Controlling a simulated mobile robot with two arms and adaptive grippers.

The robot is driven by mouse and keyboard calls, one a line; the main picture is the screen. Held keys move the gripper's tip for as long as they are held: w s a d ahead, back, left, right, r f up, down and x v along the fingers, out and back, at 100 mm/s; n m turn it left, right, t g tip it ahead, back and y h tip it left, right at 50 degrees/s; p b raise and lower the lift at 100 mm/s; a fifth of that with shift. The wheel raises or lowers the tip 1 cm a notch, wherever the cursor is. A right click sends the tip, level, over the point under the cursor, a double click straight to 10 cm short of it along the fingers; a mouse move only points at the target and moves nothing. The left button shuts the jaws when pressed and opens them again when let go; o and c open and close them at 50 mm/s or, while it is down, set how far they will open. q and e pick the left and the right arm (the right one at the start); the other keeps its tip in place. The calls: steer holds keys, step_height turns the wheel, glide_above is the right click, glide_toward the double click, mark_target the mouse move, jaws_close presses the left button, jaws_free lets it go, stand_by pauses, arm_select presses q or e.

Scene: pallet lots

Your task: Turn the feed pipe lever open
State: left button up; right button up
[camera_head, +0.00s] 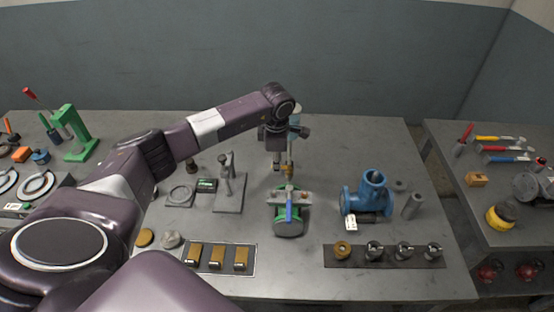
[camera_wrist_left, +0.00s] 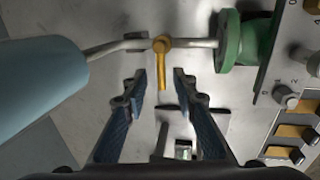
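The feed pipe (camera_wrist_left: 197,43) runs from a light blue cylinder (camera_wrist_left: 40,75) to a green flanged body (camera_wrist_left: 230,40) in the left wrist view. Its yellow lever (camera_wrist_left: 162,65) points across the pipe. My left gripper (camera_wrist_left: 162,80) is open, with the lever's free end between its fingertips and a gap on each side. In the head view the left gripper (camera_head: 277,163) hangs over the table's middle, beside the yellow lever (camera_head: 290,169) and behind the green body (camera_head: 288,227) with a blue handle (camera_head: 289,206). It partly hides the cylinder and pipe. My right gripper is not in view.
A grey stand (camera_head: 229,186) is left of the pipe. A plate (camera_head: 204,267) with yellow blocks lies in front of it. A blue pipe fitting (camera_head: 371,192) and a dark rack (camera_head: 385,262) of fittings are at the right. Open tabletop lies at the back right.

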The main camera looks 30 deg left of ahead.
arm_select(q)
steer(key=shift+f, duration=0.1)
steer(key=shift+d, duration=0.15)
steer(key=shift+c, duration=0.8)
jaws_close()
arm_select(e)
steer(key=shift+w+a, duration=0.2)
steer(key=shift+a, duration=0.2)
